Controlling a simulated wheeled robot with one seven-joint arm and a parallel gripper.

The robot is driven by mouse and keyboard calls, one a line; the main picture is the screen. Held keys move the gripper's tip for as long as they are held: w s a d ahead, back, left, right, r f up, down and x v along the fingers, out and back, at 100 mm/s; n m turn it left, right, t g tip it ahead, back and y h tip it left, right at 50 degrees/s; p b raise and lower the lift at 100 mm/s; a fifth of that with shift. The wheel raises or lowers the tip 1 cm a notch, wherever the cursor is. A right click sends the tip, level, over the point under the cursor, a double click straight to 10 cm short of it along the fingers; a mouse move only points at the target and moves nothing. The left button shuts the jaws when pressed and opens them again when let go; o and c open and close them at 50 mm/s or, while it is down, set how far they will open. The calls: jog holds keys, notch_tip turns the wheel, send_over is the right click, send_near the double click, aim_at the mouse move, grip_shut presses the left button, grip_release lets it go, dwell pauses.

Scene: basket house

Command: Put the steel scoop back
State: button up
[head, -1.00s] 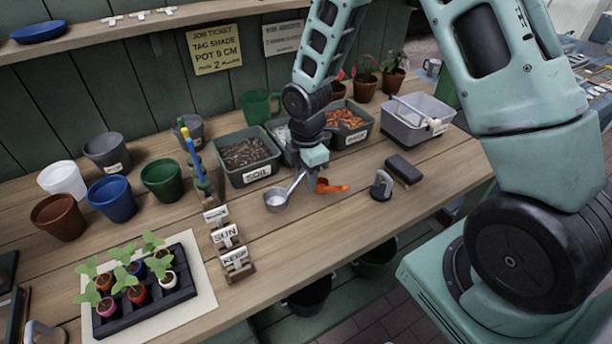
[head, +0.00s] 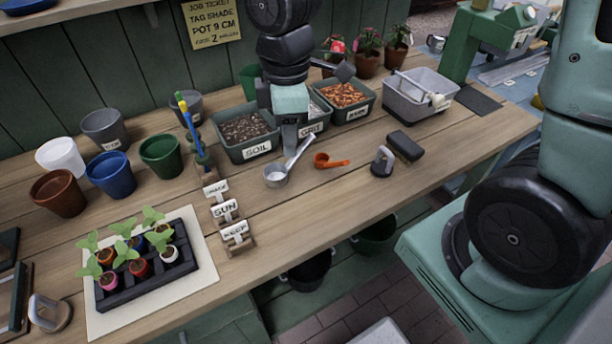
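The steel scoop (head: 275,177) is on the wooden bench in front of the trays, its round bowl toward the front left and its handle slanting up to the right. My gripper (head: 290,148) points down just behind the scoop, at the gap between the soil tray (head: 246,152) and the grit tray (head: 318,122). The handle crosses close to the fingertips in the picture; I cannot tell whether they touch it. The fingers look narrow, and whether they are open is unclear. A small orange scoop (head: 331,161) lies to the right.
A third tray (head: 352,112) of orange chips and a grey tub (head: 416,100) stand to the right. A dark block (head: 405,146) and a grey handled tool (head: 382,161) lie in front. Sign blocks (head: 226,211) and a seedling tray (head: 150,278) stand left. The front right bench is clear.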

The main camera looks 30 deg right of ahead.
jog(key=s+a+r+m, duration=0.1)
jog(key=s+a+m, duration=0.1)
jog(key=s, duration=0.5)
jog(key=s+a+r+m, duration=0.1)
jog(key=s+a+m, duration=0.2)
jog(key=s, duration=0.5)
jog(key=shift+s+m, duration=0.25)
jog(key=shift+m, duration=0.55)
jog(key=shift+a+r, duration=0.1)
jog(key=shift+a, duration=0.05)
